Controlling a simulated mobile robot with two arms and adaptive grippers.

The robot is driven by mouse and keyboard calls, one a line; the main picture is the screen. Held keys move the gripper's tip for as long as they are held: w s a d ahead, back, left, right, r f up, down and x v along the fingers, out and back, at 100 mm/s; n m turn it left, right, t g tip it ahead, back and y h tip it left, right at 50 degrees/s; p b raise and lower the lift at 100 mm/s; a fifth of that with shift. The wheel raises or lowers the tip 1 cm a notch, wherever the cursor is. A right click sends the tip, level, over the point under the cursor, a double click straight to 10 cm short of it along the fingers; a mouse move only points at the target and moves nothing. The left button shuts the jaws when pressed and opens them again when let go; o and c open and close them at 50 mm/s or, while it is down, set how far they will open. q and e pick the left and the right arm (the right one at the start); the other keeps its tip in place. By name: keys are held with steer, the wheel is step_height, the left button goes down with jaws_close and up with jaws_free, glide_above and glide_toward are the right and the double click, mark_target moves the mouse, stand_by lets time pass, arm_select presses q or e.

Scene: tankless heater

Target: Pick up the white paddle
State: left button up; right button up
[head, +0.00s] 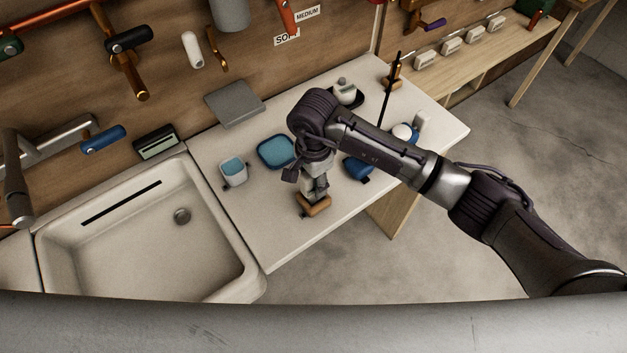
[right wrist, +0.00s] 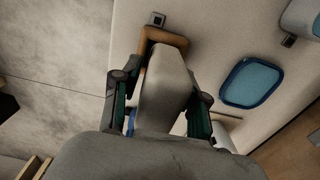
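A pale grey-white slab (right wrist: 161,78), which looks like the white paddle, stands between the fingers of my right gripper in the right wrist view. A brown, rounded part (right wrist: 160,38) shows at its far end; the brown part also shows on the counter in the head view (head: 315,206). My right gripper (right wrist: 160,108) points down over it, fingers spread on either side. A narrow gap shows beside the slab, and firm contact is not clear. In the head view my right gripper (head: 312,184) partly hides the slab. My left gripper is not in view.
The counter (head: 290,235) holds a blue tray (head: 276,151), a blue-topped cup (head: 233,171), a grey board (head: 235,103) and a blue item (head: 357,168) close by. A sink (head: 150,235) lies left. Tools hang on the back wall.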

steer(key=c, duration=0.7)
steer(key=shift+o, duration=0.2)
steer(key=shift+r, duration=0.1)
steer(key=shift+r+b, duration=0.45)
steer(key=shift+r, duration=0.1)
step_height(320, 180, up, 3)
steer(key=shift+w+f+b, duration=0.1)
steer(key=shift+f+b, duration=0.1)
steer(key=shift+b, duration=0.55)
steer(key=s+d+r+b, duration=0.3)
steer(key=d+r, duration=0.4)
steer(key=d, duration=0.4)
steer(key=shift+d+b, duration=0.2)
steer(key=shift+b, duration=0.3)
